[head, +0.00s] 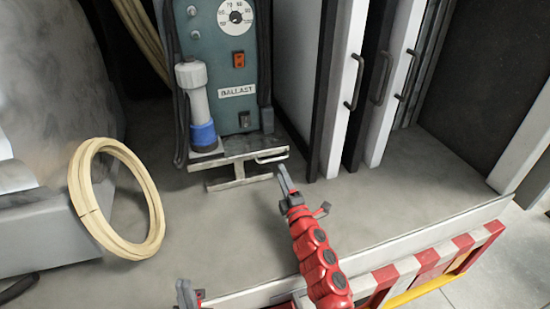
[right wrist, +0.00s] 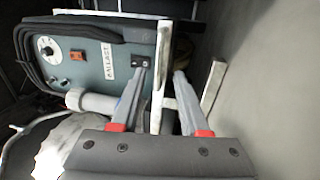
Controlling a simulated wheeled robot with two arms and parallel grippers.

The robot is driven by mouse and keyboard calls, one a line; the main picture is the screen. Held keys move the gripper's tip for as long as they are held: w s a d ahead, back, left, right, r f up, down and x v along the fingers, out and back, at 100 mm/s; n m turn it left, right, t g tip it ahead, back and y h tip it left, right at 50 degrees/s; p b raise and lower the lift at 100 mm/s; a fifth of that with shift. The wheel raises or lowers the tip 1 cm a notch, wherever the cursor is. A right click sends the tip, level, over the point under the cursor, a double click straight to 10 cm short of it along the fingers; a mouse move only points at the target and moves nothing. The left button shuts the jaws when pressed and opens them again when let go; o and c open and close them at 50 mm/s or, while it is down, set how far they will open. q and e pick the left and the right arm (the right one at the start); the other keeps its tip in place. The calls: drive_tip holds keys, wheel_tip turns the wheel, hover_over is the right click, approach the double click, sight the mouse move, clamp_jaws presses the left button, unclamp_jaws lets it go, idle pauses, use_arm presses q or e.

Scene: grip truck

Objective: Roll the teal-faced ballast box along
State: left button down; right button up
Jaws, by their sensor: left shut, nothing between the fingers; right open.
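The ballast box (head: 217,65) stands upright at the back with its teal face, dial, orange switch and BALLAST label toward me. It also shows turned sideways in the right wrist view (right wrist: 85,62). My right gripper (head: 288,184) is open, just in front of and below that loop. In the right wrist view, a pale bar (right wrist: 160,85) lies between or behind its fingers; contact cannot be told. My left gripper (head: 187,295) is shut and empty at the bottom edge, mostly cut off.
A grey-white connector with a blue collar (head: 203,137) stands against the box front. A cream cable coil (head: 150,195) leans at the left. White cabinet doors with dark handles (head: 353,82) stand right of the box. A red-and-white striped barrier (head: 410,268) runs along the front edge; the right floor is clear.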

sight(275, 160)
drive_tip(key=b+x, duration=0.1)
drive_tip(key=x, duration=0.5)
drive_tip(key=shift+w+a+r, duration=0.1)
drive_tip(key=shift+w+a, duration=0.05)
drive_tip(key=shift+w, duration=0.25)
drive_tip(key=shift+w+a+r, duration=0.1)
drive_tip(key=shift+w, duration=0.05)
clamp_jaws()
idle(0.9)
